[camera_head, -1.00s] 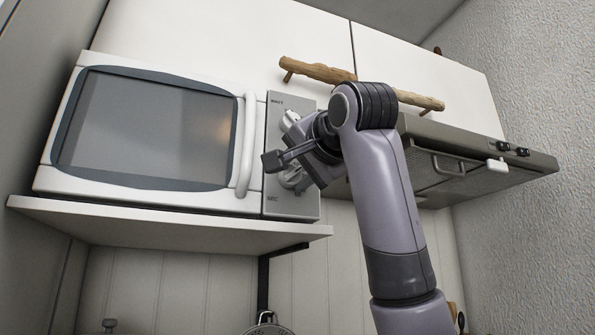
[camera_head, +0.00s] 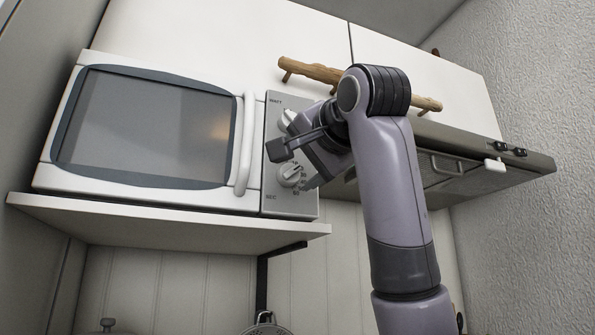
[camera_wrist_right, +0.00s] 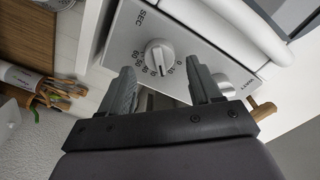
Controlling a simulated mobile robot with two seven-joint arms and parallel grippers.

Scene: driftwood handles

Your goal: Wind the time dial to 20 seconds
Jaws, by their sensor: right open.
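The time dial (camera_head: 290,173) is the lower round knob on the microwave's grey control panel (camera_head: 280,207), above the SEC label. In the right wrist view the time dial (camera_wrist_right: 158,55) shows whole, with numbers around its rim; I cannot tell its exact setting. My right gripper (camera_head: 294,165) is open and empty in front of the panel, by the time dial. In the right wrist view its two fingers (camera_wrist_right: 160,68) are spread apart, with the dial beyond the gap between their tips. No contact shows. My left gripper is not in view.
The upper WATT knob (camera_head: 290,117) is partly hidden by my right gripper. The microwave (camera_head: 150,195) has a shut door and stands on a white shelf (camera_head: 150,228). A driftwood handle (camera_head: 310,70) runs behind my right arm. A range hood (camera_head: 480,180) is to the right.

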